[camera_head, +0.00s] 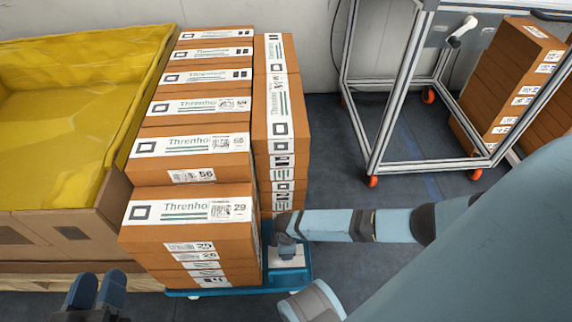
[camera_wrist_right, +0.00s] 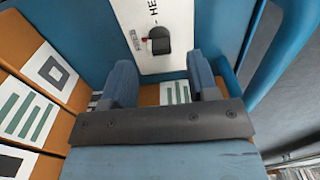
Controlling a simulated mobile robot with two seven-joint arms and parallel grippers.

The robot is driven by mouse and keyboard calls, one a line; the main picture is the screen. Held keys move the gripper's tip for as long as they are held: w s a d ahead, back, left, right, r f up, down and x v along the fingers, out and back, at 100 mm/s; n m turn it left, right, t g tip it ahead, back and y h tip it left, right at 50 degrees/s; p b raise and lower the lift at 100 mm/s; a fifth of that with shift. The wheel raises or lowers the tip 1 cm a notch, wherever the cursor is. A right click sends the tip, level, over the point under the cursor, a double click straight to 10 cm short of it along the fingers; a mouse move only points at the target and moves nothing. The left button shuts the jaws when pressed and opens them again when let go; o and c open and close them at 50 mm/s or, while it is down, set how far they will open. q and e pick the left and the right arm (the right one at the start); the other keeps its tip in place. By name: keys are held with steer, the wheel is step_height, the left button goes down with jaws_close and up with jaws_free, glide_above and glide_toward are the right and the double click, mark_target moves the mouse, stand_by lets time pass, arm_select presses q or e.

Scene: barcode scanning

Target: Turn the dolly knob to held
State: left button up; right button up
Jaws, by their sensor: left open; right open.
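The dolly (camera_head: 238,292) is a low blue platform under stacked orange-brown boxes. A white label plate (camera_head: 292,260) sits at its right end, beside my right gripper (camera_head: 285,238). In the right wrist view the plate (camera_wrist_right: 150,14) carries a black knob (camera_wrist_right: 159,41), a small red mark and partly cut-off lettering. My right gripper (camera_wrist_right: 161,78) is open there, with its blue fingers apart to either side below the knob; I cannot tell whether they touch it. In the head view the knob is hidden. My left gripper (camera_head: 97,287) is open and empty at the bottom left.
Labelled boxes (camera_head: 190,208) fill the dolly. A yellow-lined carton (camera_head: 70,110) stands at left. A metal-framed cart (camera_head: 377,150) on orange casters stands at back right, near more boxes (camera_head: 505,80). Dark floor (camera_head: 340,180) between dolly and cart is clear.

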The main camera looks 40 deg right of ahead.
arm_select(q)
steer(key=shift+f+m+g+b, duration=0.3)
steer(key=shift+f+g+b, duration=0.25)
steer(key=shift+f, duration=0.65)
arm_select(e)
steer(key=shift+f, duration=1.75)
steer(key=c, duration=0.9)
